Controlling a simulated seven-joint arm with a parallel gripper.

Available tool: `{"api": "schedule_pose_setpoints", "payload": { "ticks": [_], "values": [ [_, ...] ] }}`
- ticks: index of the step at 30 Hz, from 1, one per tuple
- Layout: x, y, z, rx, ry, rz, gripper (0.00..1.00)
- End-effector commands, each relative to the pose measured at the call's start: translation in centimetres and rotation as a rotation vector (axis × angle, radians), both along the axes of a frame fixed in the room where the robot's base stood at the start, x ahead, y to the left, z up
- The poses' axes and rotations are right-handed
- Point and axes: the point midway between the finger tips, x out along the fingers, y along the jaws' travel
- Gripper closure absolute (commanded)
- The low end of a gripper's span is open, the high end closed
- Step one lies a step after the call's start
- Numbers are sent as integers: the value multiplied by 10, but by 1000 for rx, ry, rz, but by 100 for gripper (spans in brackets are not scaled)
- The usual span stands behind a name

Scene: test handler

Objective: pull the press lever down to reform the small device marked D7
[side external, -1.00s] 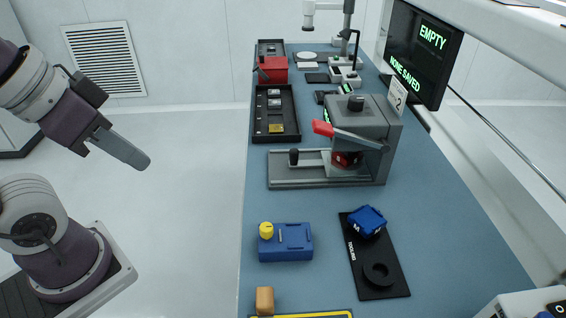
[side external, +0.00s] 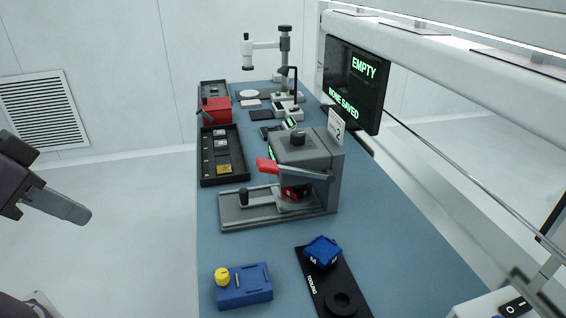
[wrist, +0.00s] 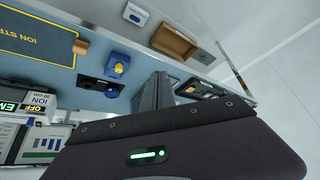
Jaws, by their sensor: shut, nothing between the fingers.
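The grey press (side external: 312,170) stands on the blue bench. Its lever, with a red handle (side external: 267,165), points left and is raised slightly at the handle end. A red block (side external: 294,193) sits inside the press under the lever; its marking is not readable. Small devices, including a gold one (side external: 224,169), lie in the black tray (side external: 222,182) behind the press. I cannot tell which is D7. My gripper (side external: 82,214) is shut and empty, left of the bench and well apart from the lever.
A blue fixture with a yellow knob (side external: 245,288) and a blue block (side external: 323,251) on a black tooling plate (side external: 333,290) stand in front of the press. A screen (side external: 353,85) reading EMPTY and NONE SAVED hangs behind.

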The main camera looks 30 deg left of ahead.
Motion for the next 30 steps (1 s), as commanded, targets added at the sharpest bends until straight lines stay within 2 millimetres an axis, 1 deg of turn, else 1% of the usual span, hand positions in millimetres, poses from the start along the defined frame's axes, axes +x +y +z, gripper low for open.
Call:
{"api": "schedule_pose_setpoints", "payload": {
  "ticks": [2,4,5,6,8,9,11,12,14,15,16,18,19,21,24,27,30],
  "values": [
    [22,16,10,53,-65,44,100],
    [58,38,30,133,-190,92,100],
    [78,47,43,167,-260,107,100],
    [106,57,62,208,-364,113,100],
    [149,61,94,245,-527,80,100],
    [175,56,113,249,-623,30,100],
    [208,40,135,225,-738,-78,100],
    [226,24,143,191,-787,-166,100],
    [245,-2,145,122,-817,-313,100],
    [252,-17,140,70,-806,-406,100],
    [255,-28,134,30,-785,-473,100],
    [255,-47,115,-55,-703,-602,100],
    [253,-52,107,-85,-662,-646,100],
    [246,-58,89,-140,-567,-720,100],
    [238,-60,73,-183,-471,-774,100],
    [234,-60,67,-198,-434,-791,100],
    [233,-60,67,-198,-431,-792,100]
  ]
}}
